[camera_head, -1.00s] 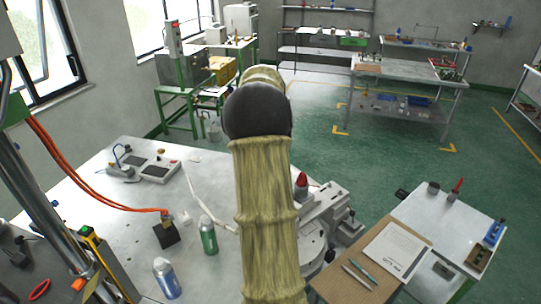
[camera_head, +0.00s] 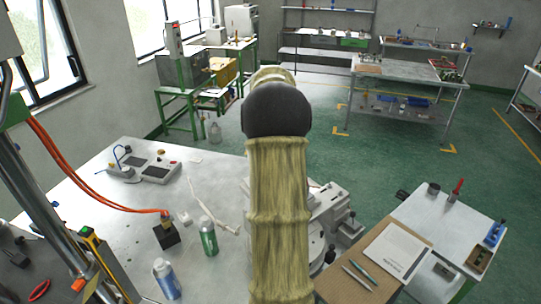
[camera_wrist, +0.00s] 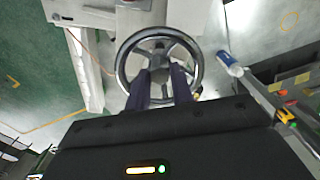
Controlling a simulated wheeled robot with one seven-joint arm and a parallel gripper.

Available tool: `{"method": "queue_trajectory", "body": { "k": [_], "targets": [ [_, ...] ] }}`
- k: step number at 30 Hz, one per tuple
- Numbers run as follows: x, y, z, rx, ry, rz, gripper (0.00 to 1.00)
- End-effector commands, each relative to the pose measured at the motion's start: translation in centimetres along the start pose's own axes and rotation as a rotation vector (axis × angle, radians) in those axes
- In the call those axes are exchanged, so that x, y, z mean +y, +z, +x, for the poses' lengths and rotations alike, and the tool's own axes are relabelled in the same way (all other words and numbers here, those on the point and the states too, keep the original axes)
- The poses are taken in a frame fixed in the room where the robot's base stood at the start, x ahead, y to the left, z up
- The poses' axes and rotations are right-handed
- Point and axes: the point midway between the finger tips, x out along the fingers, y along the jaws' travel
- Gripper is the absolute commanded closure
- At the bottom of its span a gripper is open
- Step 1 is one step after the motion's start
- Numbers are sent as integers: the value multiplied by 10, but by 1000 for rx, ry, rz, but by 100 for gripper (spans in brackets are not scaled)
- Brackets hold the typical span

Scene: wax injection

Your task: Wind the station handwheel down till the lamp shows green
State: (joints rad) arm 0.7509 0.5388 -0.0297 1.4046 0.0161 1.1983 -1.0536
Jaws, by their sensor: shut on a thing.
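The handwheel (camera_wrist: 158,32), a dark wheel with a grey rim and several spokes, shows in the upper middle of the wrist view. My gripper (camera_wrist: 160,70) reaches over its lower part, with two dark fingers near the hub. It is shut on the wheel, but the exact grip point is hard to see. In the head view my arm hides the gripper and the wheel. Part of a grey machine (camera_head: 334,212) shows just right of my arm. A small green light on the housing at the bottom of the wrist view seems to be my own.
On the metal table (camera_head: 110,220) left of my arm stand a green can (camera_head: 208,236), a blue can (camera_head: 166,278) and a dark block (camera_head: 166,236) with orange hoses. Green floor lies open beyond.

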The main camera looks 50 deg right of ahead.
Motion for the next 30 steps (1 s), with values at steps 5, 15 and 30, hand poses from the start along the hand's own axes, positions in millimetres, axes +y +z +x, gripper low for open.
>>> {"method": "queue_trajectory", "body": {
  "k": [5, 15, 30],
  "targets": [
    [0, 0, -1, 1, 2, -167, 100],
    [0, 0, -1, 2, 2, -490, 100],
    [-1, 0, -1, 1, 1, -915, 100]
  ]
}}
